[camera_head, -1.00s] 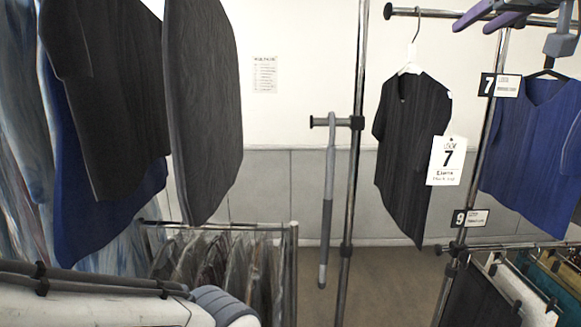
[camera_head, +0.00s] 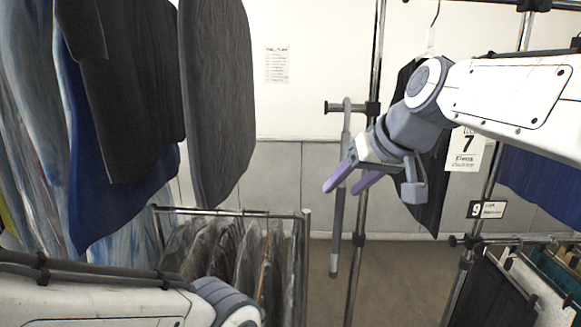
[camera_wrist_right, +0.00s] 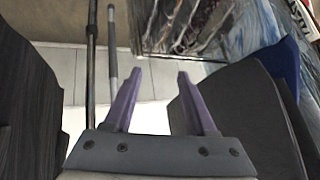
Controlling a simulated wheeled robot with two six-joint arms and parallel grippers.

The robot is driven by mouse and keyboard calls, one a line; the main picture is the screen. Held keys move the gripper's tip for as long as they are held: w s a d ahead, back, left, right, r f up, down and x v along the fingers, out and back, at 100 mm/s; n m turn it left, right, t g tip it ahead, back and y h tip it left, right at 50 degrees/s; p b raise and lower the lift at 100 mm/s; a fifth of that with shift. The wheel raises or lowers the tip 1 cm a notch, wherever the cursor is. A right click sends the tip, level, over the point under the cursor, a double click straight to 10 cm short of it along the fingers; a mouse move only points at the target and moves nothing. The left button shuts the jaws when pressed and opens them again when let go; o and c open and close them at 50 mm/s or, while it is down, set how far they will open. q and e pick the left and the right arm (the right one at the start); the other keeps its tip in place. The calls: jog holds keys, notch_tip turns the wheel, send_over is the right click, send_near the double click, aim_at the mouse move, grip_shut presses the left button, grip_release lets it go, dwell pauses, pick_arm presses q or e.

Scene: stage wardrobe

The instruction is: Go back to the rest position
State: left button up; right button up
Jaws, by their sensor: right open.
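My right gripper (camera_head: 352,180) is in the middle of the head view, with its arm coming in from the right. Its two purple fingers are apart and nothing is between them; they also show in the right wrist view (camera_wrist_right: 155,98). It hangs in front of the rack's upright post and the grey rod hanging there. The black short-sleeved top (camera_head: 431,205) on a hanger is partly hidden behind my right arm. My left arm shows at the lower left of the head view, but its gripper is out of sight.
Dark garments (camera_head: 217,100) hang at the left. A low rail (camera_head: 235,211) of bagged clothes stands below them. A grey rod (camera_head: 338,215) hangs by the post (camera_head: 366,200). A tag with a 7 (camera_head: 466,148) and a blue top (camera_head: 543,185) are at the right. Floor shows in the middle.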

jog(key=s+a+f+n+g+b, duration=0.1)
jog(key=s+a+f+g, duration=0.1)
jog(key=s+a+f, duration=0.35)
jog(key=s+a+f+n+g, duration=0.2)
jog(key=s+f, duration=0.5)
jog(key=f, duration=0.3)
jog(key=s+d+f+n+g+h, duration=0.2)
jog(key=s+f+g+h, duration=0.1)
jog(key=s+f, duration=0.8)
jog(key=shift+s+b, duration=0.35)
jog(key=shift+s, duration=0.9)
